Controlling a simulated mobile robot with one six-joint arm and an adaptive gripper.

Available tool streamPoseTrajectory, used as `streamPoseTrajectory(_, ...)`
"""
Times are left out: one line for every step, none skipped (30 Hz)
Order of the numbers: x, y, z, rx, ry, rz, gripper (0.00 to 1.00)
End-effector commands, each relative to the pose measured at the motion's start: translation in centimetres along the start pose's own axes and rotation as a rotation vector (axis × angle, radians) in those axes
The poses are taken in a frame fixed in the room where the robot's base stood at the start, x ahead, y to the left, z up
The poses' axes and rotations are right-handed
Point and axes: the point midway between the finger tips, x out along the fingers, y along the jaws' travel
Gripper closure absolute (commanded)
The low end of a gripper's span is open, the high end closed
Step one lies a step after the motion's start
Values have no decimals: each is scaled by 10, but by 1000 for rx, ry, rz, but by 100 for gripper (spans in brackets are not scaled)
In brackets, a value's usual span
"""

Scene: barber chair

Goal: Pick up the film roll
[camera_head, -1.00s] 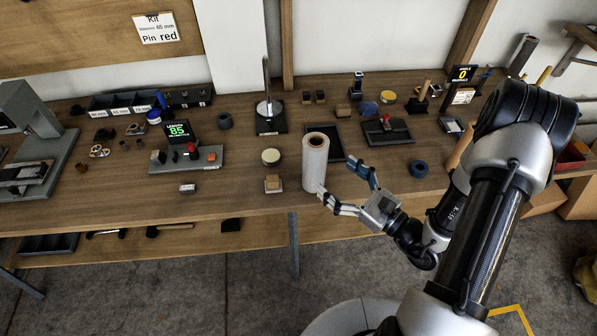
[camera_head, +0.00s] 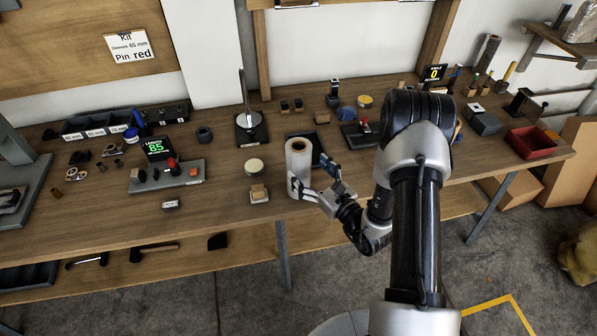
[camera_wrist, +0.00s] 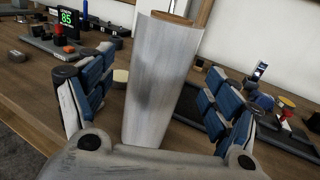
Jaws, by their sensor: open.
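The film roll (camera_head: 298,165) is a whitish wrapped cylinder with a brown core, standing upright near the front edge of the wooden workbench. In the wrist view the film roll (camera_wrist: 160,75) fills the middle, between the two blue-padded fingers. My gripper (camera_head: 312,186) is open and low at the roll's front right side. In the wrist view my gripper (camera_wrist: 158,100) has one finger on each side of the roll, with gaps showing on both sides. I cannot tell how deep the roll sits between the fingers.
A round pale tin (camera_head: 254,165) and a small wooden block (camera_head: 259,193) stand just left of the roll. A dark tray (camera_head: 305,146) lies behind it. A fixture with a green 85 display (camera_head: 158,149) is farther left. A red bin (camera_head: 532,142) is at the right.

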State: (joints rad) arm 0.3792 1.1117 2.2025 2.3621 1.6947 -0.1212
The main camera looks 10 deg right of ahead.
Motion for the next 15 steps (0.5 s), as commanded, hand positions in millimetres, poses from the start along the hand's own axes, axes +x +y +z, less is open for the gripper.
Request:
streamPoseTrajectory(3, 0, 0, 0, 0, 0, 18)
streamPoseTrajectory(4, 0, 0, -1, 0, 0, 18)
streamPoseTrajectory(7, 0, 0, -1, -1, 1, 18)
streamPoseTrajectory(10, 1, 0, -2, -1, 2, 18)
streamPoseTrajectory(14, 1, 1, -2, -2, 3, 18)
streamPoseTrajectory(20, 0, 1, -2, -3, 2, 18)
streamPoseTrajectory(25, 0, 2, -4, -3, 3, 18)
streamPoseTrajectory(30, 0, 2, -4, -4, 4, 18)
streamPoseTrajectory(36, 0, 2, -2, -3, 2, 18)
streamPoseTrajectory(40, 0, 2, -3, -2, 3, 18)
streamPoseTrajectory(44, 0, 2, -2, -2, 3, 18)
streamPoseTrajectory(48, 0, 2, -1, -1, 2, 18)
streamPoseTrajectory(51, -1, 2, -1, 0, 1, 18)
streamPoseTrajectory(53, -1, 3, -1, 0, 1, 18)
streamPoseTrajectory(55, -1, 3, -1, 0, 1, 18)
